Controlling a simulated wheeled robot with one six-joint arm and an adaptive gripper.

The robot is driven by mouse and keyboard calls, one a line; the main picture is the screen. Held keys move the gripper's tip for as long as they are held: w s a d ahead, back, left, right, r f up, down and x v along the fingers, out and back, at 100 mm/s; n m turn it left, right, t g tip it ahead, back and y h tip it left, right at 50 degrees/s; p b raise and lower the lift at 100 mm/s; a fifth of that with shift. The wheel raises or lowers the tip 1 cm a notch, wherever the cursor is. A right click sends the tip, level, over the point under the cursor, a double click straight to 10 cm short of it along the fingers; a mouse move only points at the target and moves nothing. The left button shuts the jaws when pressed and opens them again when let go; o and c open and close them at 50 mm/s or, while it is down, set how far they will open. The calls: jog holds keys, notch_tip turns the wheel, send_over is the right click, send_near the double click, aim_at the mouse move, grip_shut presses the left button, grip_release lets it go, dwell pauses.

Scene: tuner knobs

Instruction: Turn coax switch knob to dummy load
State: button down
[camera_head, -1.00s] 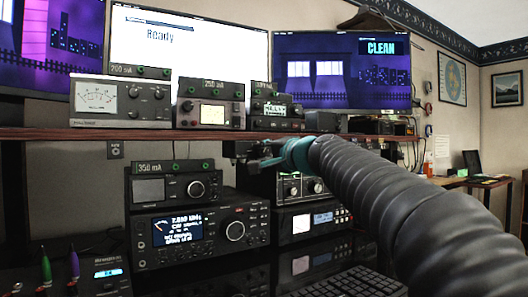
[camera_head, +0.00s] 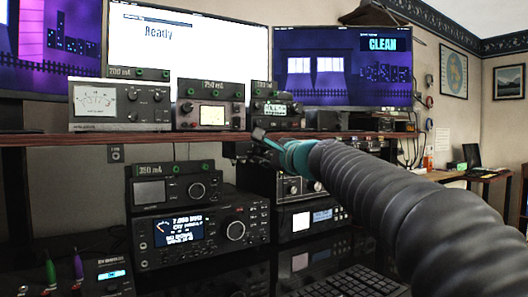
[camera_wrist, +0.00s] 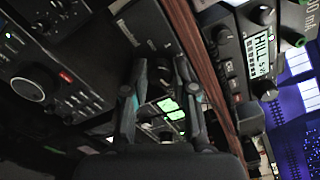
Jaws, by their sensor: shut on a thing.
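My gripper (camera_wrist: 161,66) reaches in under the shelf, and its two dark fingers stand a little apart, shut on the coax switch knob. The knob lies between the fingertips and is too dark to make out clearly. The coax switch (camera_wrist: 148,27) seems to be the dark box with small pale lettering next to the shelf edge in the wrist view. In the head view my gripper (camera_head: 262,140) is at the shelf's front edge, with a teal part behind the fingers, and largely hides the switch. I cannot read the knob's pointer.
The wooden shelf (camera_head: 50,139) runs just above the switch and carries meters and a small radio (camera_wrist: 258,50). A large transceiver (camera_head: 200,235) and a smaller unit (camera_head: 174,188) stand below left. Another radio (camera_head: 311,218) is below my arm, with a keyboard (camera_head: 350,282) in front.

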jog(key=shift+m, duration=0.3)
jog(key=c, duration=0.9)
grip_release()
jog(key=v, duration=1.2)
